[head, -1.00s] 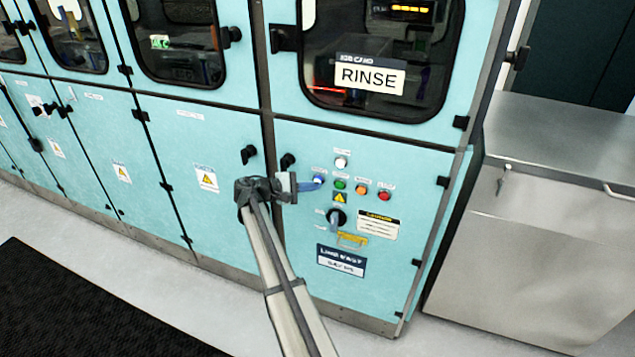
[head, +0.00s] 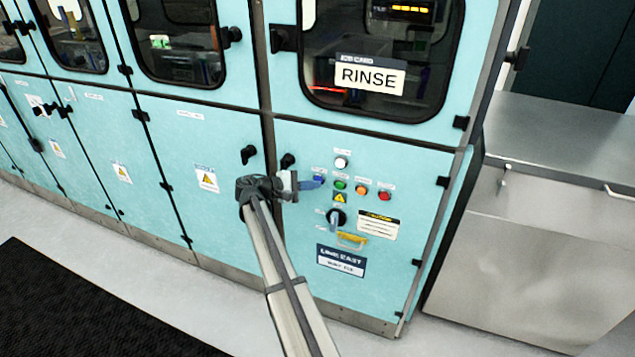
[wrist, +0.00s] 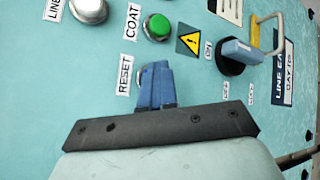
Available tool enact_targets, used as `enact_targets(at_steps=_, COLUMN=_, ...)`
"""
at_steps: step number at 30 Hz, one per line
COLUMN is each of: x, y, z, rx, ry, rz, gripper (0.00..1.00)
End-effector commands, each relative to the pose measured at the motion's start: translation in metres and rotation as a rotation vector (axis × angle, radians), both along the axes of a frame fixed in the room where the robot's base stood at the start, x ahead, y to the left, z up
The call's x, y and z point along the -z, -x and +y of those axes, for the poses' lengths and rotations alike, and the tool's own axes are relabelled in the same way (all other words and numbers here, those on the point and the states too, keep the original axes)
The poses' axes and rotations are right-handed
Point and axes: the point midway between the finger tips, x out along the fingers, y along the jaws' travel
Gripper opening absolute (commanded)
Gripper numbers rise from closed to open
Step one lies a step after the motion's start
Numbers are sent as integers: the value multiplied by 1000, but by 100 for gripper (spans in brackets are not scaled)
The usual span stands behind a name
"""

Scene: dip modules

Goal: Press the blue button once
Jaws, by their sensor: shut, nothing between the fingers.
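The blue button (head: 318,177) sits at the left of a small group of buttons on the turquoise cabinet door. My gripper (head: 317,183) is at it, with its blue fingers together and nothing between them. In the wrist view the fingertips (wrist: 156,68) cover most of the button beside the RESET label (wrist: 125,75). Only a bit of its pale rim shows at their left edge. I cannot tell how deep the button is pressed.
Close by are a white button (head: 341,163), a green button (head: 340,184), an orange button (head: 361,190) and a red button (head: 384,195). A metal cabinet (head: 540,240) stands at the right.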

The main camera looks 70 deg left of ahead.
Motion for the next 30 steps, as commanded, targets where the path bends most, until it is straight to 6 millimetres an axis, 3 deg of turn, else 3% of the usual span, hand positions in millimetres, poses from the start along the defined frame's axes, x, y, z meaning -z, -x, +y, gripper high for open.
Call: enact_targets(at_steps=30, x=0, y=14, z=-15, rx=0, ry=0, rz=0, gripper=0)
